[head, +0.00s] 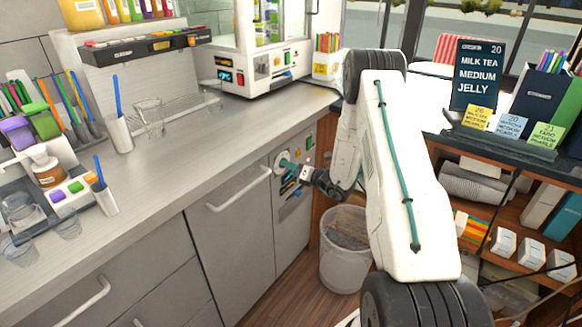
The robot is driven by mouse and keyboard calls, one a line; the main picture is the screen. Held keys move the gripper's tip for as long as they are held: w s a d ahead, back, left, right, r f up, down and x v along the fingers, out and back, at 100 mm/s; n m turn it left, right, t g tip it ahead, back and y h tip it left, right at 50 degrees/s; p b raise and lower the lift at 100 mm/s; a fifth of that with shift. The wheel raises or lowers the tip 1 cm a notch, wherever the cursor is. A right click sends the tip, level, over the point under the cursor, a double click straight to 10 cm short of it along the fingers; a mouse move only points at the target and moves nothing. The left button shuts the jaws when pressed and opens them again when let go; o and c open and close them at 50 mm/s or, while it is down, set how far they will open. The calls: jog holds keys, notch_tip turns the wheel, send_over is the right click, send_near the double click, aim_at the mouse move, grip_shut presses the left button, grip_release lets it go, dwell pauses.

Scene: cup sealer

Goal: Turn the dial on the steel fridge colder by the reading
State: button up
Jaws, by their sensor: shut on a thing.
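The steel fridge (232,215) is under the counter, with a bar handle on its door and a narrow control panel to the right. The dial's marks and the fridge's reading are too small to make out.
A waste bin (345,262) stands on the floor below my arm. A shelf (500,225) of boxes and cups is to the right.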

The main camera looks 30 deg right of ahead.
dwell(0.3)
jog(key=o, duration=1)
jog(key=v, duration=0.8)
